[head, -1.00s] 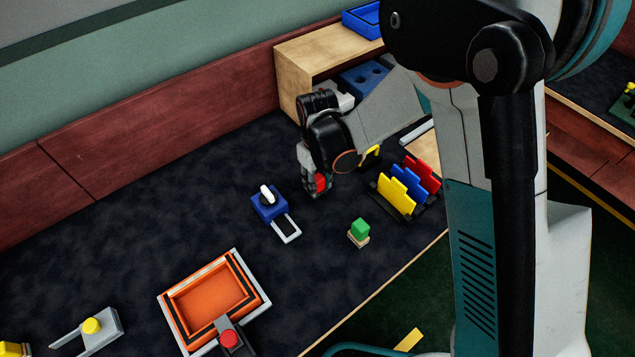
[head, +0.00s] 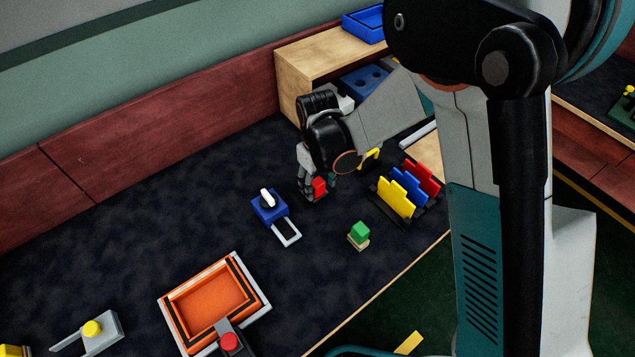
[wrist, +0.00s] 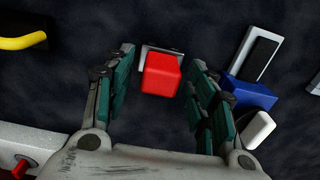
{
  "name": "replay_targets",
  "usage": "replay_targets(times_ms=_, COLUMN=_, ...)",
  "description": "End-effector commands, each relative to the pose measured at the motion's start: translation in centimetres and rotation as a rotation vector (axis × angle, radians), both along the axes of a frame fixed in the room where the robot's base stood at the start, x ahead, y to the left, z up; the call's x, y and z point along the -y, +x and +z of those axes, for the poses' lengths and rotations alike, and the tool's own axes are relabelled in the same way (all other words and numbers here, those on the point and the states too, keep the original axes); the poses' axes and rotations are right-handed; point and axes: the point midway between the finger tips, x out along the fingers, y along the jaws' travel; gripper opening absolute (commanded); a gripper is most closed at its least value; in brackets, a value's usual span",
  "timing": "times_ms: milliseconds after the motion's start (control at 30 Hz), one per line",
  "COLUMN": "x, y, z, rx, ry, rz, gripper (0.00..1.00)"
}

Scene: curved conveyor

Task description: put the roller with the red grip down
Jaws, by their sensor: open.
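The roller's red grip (wrist: 162,75) is a red block that stands between my gripper's fingers in the wrist view, with a gap on both sides. A pale grey part (wrist: 149,50) shows beside it on the dark surface. In the head view the red grip (head: 320,186) shows low at the table, just right of the fingers. My gripper (wrist: 160,78) is open around the grip, pointing down. In the head view my gripper (head: 312,190) is partly hidden by my own wrist. The roller's underside is hidden.
A blue block device with a white knob (head: 268,206) stands left of my gripper. A rack with yellow, blue and red plates (head: 398,203) stands to the right. A green block (head: 360,232) is in front. An orange tray (head: 170,310) lies front left. Free dark table lies at left.

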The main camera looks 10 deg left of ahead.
Motion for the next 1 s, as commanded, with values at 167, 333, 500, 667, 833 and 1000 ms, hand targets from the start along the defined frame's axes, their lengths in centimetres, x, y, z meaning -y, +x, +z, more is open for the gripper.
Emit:
replay_targets(times_ms=167, x=0.0, y=-0.1, z=4.0, rx=0.000, ry=0.000, rz=0.000, gripper=0.51)
replay_targets(times_ms=333, x=0.0, y=-0.1, z=7.5, rx=0.000, ry=0.000, rz=0.000, gripper=0.51)
replay_targets(times_ms=500, x=0.0, y=-0.1, z=9.9, rx=0.000, ry=0.000, rz=0.000, gripper=0.51)
replay_targets(times_ms=667, x=0.0, y=-0.1, z=11.0, rx=0.000, ry=0.000, rz=0.000, gripper=0.51)
replay_targets(times_ms=833, x=0.0, y=0.0, z=11.1, rx=0.000, ry=0.000, rz=0.000, gripper=0.51)
replay_targets(times_ms=1000, x=0.0, y=0.0, z=11.1, rx=0.000, ry=0.000, rz=0.000, gripper=0.51)
